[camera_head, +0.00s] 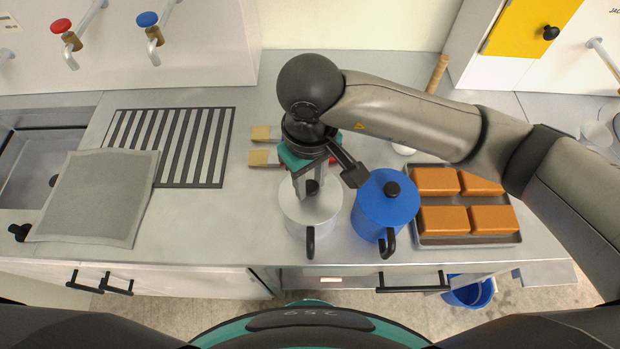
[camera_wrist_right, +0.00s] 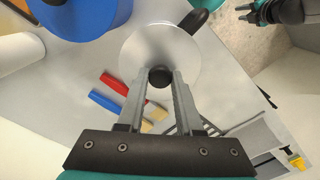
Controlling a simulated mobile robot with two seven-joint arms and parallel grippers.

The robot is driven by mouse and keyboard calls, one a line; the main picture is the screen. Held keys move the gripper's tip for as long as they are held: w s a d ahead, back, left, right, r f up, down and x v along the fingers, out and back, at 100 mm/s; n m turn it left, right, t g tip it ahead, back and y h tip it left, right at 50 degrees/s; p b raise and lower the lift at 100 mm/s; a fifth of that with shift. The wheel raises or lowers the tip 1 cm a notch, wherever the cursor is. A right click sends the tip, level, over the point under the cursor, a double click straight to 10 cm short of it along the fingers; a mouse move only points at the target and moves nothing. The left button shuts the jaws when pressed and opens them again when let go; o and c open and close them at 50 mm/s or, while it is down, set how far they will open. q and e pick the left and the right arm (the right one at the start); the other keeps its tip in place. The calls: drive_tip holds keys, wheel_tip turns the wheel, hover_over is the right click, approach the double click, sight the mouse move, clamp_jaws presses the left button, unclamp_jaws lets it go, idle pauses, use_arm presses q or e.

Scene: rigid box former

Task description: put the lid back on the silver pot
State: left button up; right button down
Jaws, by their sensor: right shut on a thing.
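The silver pot (camera_head: 328,238) stands near the counter's front edge, its dark handle toward me. Its round silver lid (camera_head: 312,208) is over the pot's mouth and hides the inside; I cannot tell whether it rests fully on the rim. My right gripper (camera_head: 312,187) comes down from above and is shut on the lid's dark knob. In the right wrist view the lid (camera_wrist_right: 150,45) lies ahead of the fingers, with the knob (camera_wrist_right: 159,77) between their tips. A gripper that looks like my left one (camera_wrist_right: 247,12) shows at the top right there, too small to judge.
A blue pot (camera_head: 385,210) with its lid on stands close to the right of the silver pot. A tray of orange blocks (camera_head: 465,240) is farther right. Brushes (camera_head: 265,157) lie behind left. A striped rack (camera_head: 215,150), a grey mat (camera_head: 95,195) and a sink are left.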

drive_tip(key=b, duration=0.3)
drive_tip(key=shift+f, duration=0.2)
idle(2.9)
idle(0.4)
unclamp_jaws()
idle(0.5)
drive_tip(key=shift+r, duration=0.15)
drive_tip(key=shift+r+p, duration=1.05)
drive_tip(key=shift+r, duration=2.35)
clamp_jaws()
